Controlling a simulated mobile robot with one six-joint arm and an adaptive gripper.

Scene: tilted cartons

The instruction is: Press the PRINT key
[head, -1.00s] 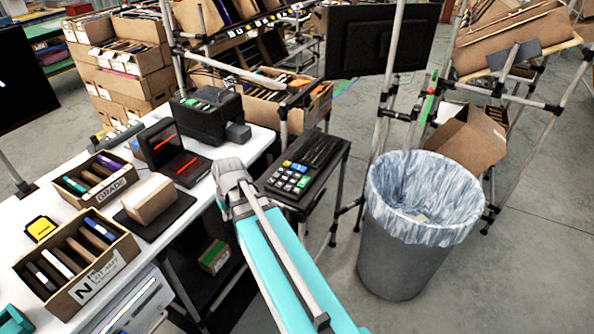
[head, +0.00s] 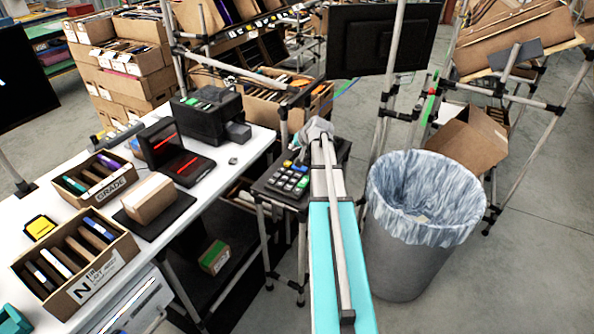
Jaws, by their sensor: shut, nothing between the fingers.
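A black key panel (head: 270,186) with several small keys (head: 291,178) stands on a dark stand right of the white table. The keys are blue, yellow, green and pale. Their lettering is too small to read, so I cannot tell which is PRINT. My gripper (head: 306,146) is at the far end of my arm, over the back part of the panel, just behind the keys in the head view. It is shut and empty. My wrist and arm hide the panel's right part, and I cannot tell whether the fingertips touch it.
A grey bin (head: 400,262) with a plastic liner stands close on the right. A black printer-like device (head: 205,116) and a scanner with red lines (head: 178,150) sit on the white table (head: 225,172). A dark monitor (head: 385,40) on a pole rises behind the panel.

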